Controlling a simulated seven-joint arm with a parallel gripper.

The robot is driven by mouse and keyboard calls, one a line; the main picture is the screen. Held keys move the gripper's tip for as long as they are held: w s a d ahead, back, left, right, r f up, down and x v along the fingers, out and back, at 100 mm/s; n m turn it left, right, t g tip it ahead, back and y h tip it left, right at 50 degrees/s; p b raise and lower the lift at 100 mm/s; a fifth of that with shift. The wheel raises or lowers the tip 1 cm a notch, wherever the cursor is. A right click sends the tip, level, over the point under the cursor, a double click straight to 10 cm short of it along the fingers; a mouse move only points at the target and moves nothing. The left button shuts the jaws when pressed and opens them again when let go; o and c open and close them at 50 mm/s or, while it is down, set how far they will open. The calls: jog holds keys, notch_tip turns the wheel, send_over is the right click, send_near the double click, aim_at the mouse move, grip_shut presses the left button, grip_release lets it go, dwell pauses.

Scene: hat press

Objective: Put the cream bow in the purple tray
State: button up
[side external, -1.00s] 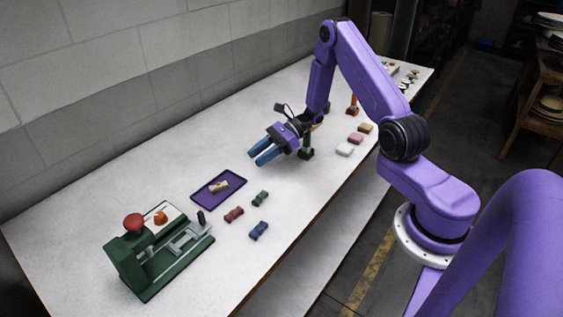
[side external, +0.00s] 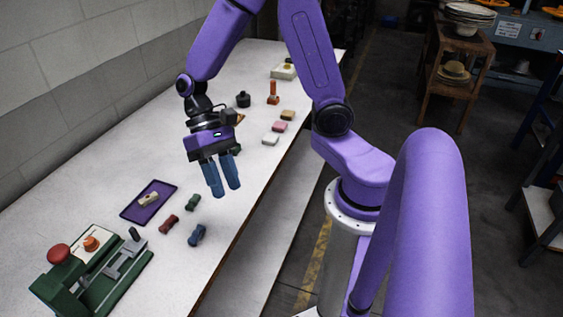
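The cream bow (side external: 149,199) lies in the purple tray (side external: 131,214), a flat dark tray on the white table. My gripper (side external: 226,192) points downward with its blue fingers apart and nothing visible between them. It is above the table, to the right of the tray and clear of the bow.
Red (side external: 169,224), green (side external: 192,202) and blue (side external: 197,235) bows lie right of the tray. A green press (side external: 110,285) with a red knob stands at the lower left. White (side external: 270,139), pink (side external: 279,126) and tan (side external: 288,114) blocks lie along the right edge. Bare table lies left of my gripper.

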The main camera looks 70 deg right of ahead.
jog(key=s+d+r+n+t+h, duration=0.2)
jog(key=s+n+t, duration=0.1)
jog(key=s+n, duration=0.2)
jog(key=s+d+r+n+t+h, duration=0.1)
jog(key=s+r+n+t+h, duration=0.1)
jog(key=s+n, duration=0.4)
jog(key=n, duration=0.3)
jog(key=shift+d+r+t, duration=0.35)
jog(key=shift+d+t, duration=0.05)
dwell(0.4)
